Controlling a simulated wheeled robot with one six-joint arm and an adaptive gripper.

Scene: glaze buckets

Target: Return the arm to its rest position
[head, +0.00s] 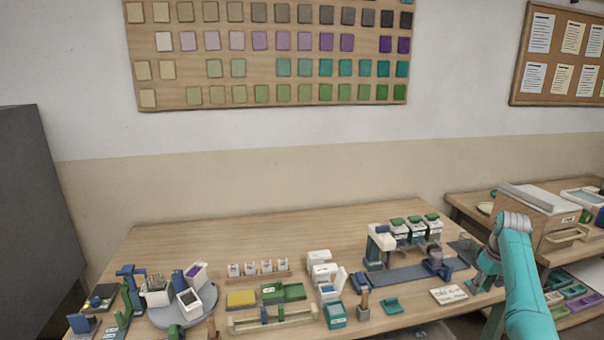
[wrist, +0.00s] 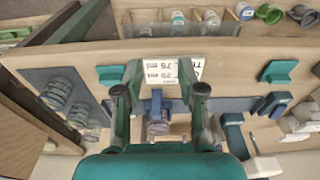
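My arm shows in teal at the right side of the head view, bent over the right end of the long table (head: 290,235). My gripper (head: 478,283) is at that end, small and partly hidden by its own links. In the wrist view my gripper (wrist: 160,92) has its two dark fingers well apart, with nothing held between them.
Green-lidded tubs (head: 415,230), a blue-grey mat (head: 410,272), white containers (head: 322,268) and a round turntable (head: 183,312) with buckets crowd the table. A side bench with a wooden box (head: 540,215) stands close right of my arm. The table's back strip is clear.

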